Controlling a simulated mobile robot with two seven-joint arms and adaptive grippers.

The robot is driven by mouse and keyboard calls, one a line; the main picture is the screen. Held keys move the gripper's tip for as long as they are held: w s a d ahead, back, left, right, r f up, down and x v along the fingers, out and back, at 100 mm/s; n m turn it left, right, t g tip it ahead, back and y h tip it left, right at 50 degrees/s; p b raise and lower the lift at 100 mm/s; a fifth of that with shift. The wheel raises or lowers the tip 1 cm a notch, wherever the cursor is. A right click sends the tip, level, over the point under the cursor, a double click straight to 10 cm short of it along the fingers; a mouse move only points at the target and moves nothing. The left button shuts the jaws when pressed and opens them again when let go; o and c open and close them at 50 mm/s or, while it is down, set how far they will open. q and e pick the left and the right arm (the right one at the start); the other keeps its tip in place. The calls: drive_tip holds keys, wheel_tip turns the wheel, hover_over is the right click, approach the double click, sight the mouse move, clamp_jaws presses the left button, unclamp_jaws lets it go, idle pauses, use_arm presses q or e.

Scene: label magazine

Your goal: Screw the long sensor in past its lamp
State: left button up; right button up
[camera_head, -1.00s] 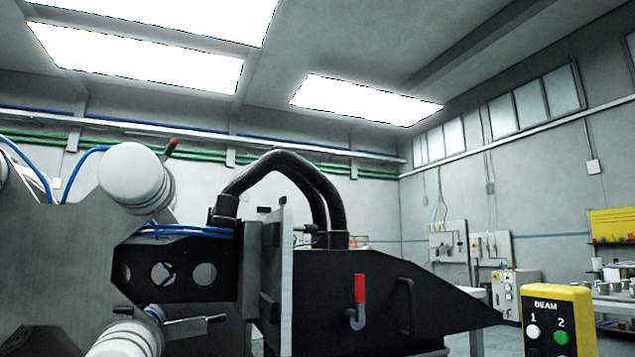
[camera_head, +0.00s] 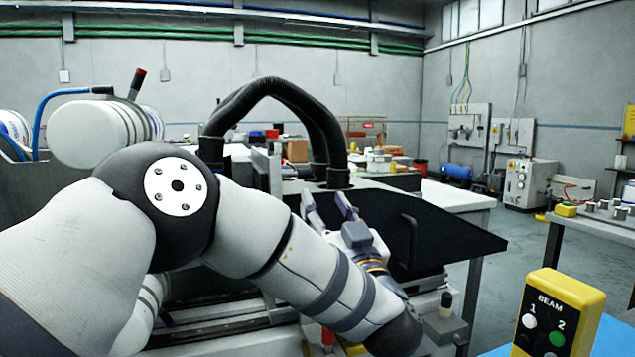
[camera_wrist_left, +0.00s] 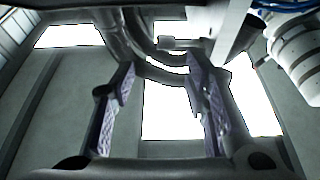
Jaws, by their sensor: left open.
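A yellow box marked BEAM (camera_head: 563,310) stands at the lower right of the head view, with a white round lamp or button (camera_head: 529,321) under 1 and a green one (camera_head: 557,339) under 2. I cannot make out the long sensor in either view. My left gripper (camera_head: 330,203) is open and points up and away in front of a black panel (camera_head: 445,235). Its two fingers show apart in the left wrist view (camera_wrist_left: 161,108), with nothing seen between them. My right gripper is not in view.
Black hoses (camera_head: 275,90) arch behind my left gripper. A panel handle (camera_head: 408,242) is to its right. A small metal block with a black-topped post (camera_head: 446,305) sits low, near my forearm. A white roll (camera_head: 90,133) is at left. Floor shows at right.

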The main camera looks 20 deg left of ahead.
sight(305, 175)
use_arm(q)
drive_tip(key=x, duration=0.6)
drive_tip(key=b+x, duration=0.1)
drive_tip(key=x, duration=0.3)
drive_tip(key=shift+s+a+r, duration=0.1)
drive_tip(key=shift+s+a, duration=0.1)
drive_tip(key=shift+a, duration=0.2)
drive_tip(key=shift+w+a+r, duration=0.25)
drive_tip(key=shift+w+r, duration=0.1)
clamp_jaws()
drive_tip(key=shift+r, duration=0.35)
drive_tip(key=shift+s+r+g+h+p, duration=0.1)
drive_tip(key=shift+r+g+h+p, duration=0.15)
drive_tip(key=shift+g+h+p, duration=0.45)
drive_tip(key=shift+f+p, duration=0.3)
drive_tip(key=shift+w+f+g, duration=0.2)
drive_tip(key=shift+f+g, duration=0.05)
drive_tip(key=shift+g, duration=0.05)
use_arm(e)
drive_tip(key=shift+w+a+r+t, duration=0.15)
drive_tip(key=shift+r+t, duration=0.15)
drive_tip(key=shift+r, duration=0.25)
